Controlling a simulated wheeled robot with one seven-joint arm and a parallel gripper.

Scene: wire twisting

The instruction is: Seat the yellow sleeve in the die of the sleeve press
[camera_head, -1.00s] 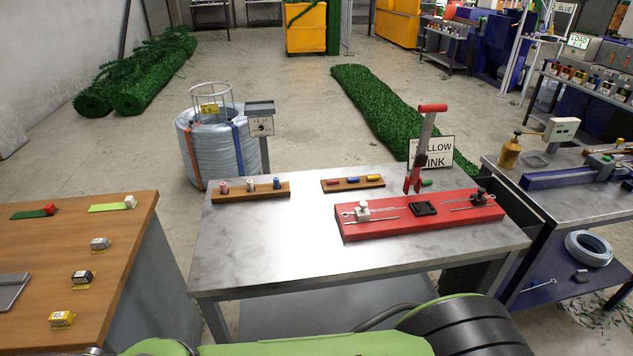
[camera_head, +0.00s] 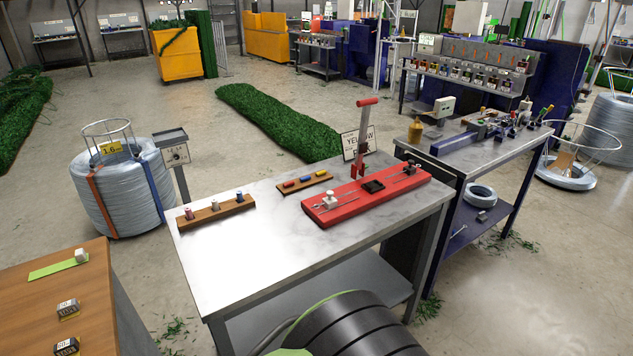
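The sleeve press is a red base (camera_head: 340,209) with an upright red lever (camera_head: 364,135) at its back, on the metal-topped table. A small dark block (camera_head: 373,186), which looks like the die, sits in the middle of the base. A wooden rack (camera_head: 306,184) left of the lever holds small red, blue and yellow sleeves; the yellow sleeve (camera_head: 321,173) is at its right end. A sign reading YELLOW (camera_head: 350,146) stands behind the press, partly hidden by the lever. My gripper is not in view; only green and dark parts of my body show at the bottom.
A wooden rack (camera_head: 203,217) with several spools stands at the table's left. The table's front left (camera_head: 235,270) is bare. A wooden bench (camera_head: 20,290) is at left, a blue-framed bench (camera_head: 480,158) at right. A wire coil (camera_head: 120,190) stands behind left.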

